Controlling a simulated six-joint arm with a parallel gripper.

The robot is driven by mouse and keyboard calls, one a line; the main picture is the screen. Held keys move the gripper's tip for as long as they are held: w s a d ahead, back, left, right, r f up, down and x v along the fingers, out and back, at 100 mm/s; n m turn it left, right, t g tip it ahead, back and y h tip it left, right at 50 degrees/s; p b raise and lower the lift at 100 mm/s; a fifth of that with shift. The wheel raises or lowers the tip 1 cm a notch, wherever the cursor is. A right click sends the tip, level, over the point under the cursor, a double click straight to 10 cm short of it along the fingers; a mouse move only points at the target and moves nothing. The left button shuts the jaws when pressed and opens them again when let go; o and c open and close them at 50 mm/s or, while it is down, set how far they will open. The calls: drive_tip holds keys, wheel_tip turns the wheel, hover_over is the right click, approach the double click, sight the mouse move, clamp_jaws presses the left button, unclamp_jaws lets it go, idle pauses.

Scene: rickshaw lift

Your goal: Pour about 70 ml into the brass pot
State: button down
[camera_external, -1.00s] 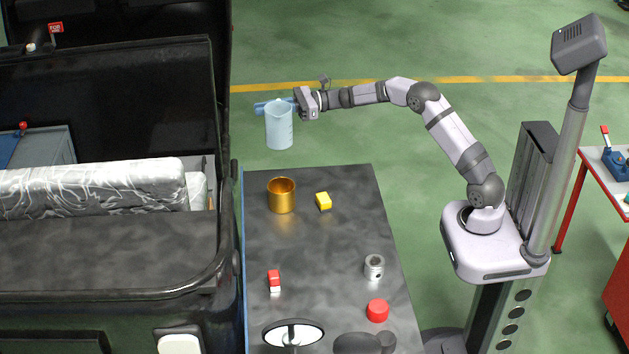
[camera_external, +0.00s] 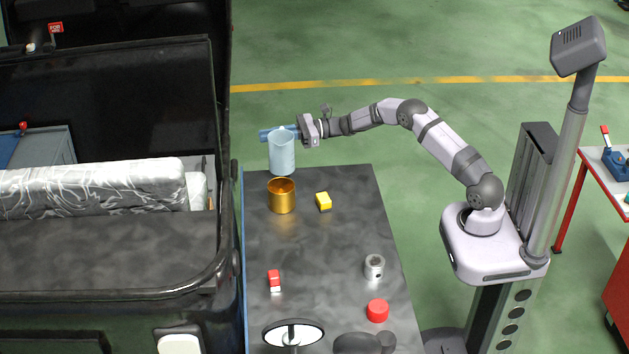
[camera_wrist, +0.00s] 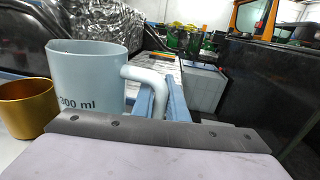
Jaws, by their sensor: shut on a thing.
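A light blue measuring jug (camera_external: 282,155) hangs upright in the air in the external view, just above and behind the brass pot (camera_external: 281,196). My gripper (camera_external: 281,133) is shut on the jug's handle. In the wrist view the jug (camera_wrist: 86,78) shows the mark "300 ml", and its handle (camera_wrist: 150,82) lies at the blue fingers (camera_wrist: 168,100). The brass pot stands upright on the dark table; it also shows in the wrist view (camera_wrist: 27,108), left of the jug. The level inside the jug and the inside bottom of the pot cannot be made out.
The dark table (camera_external: 330,240) also holds a yellow block (camera_external: 323,201), a red and white block (camera_external: 274,281), a metal cylinder (camera_external: 374,267) and a red round piece (camera_external: 377,310). The black vehicle body (camera_external: 120,250) stands close along the table's left side.

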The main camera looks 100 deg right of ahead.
drive_tip(key=shift+f, duration=1)
drive_tip(key=shift+r, duration=0.15)
drive_tip(key=a+r+n+p, duration=0.2)
drive_tip(key=a+r+n+g+h+p, duration=0.1)
drive_tip(key=a+r+n+p, duration=0.1)
drive_tip(key=r+n, duration=0.1)
drive_tip(key=a+r+n+p, duration=0.2)
drive_tip(key=a+n, duration=0.1)
drive_tip(key=shift+w+a+r+p, duration=0.1)
drive_tip(key=shift+w+r+p, duration=0.1)
drive_tip(key=shift+w+p, duration=0.1)
drive_tip(key=shift+a+r+n+p, duration=0.15)
drive_tip(key=shift+r+n+p, duration=0.15)
drive_tip(key=shift+r+n, duration=0.1)
drive_tip(key=shift+a+r+n+g+h+p, duration=0.4)
drive_tip(key=shift+a+r+n+h+p, duration=0.1)
drive_tip(key=shift+r+n+p, duration=0.25)
drive_tip(key=shift+a+r+n+p, duration=0.3)
drive_tip(key=shift+a+r+n, duration=0.1)
drive_tip(key=shift+n, duration=0.15)
drive_tip(key=shift+w+a+f+n, duration=0.1)
drive_tip(key=shift+a+f+n, duration=0.05)
drive_tip(key=shift+a+n, duration=0.5)
idle(0.9)
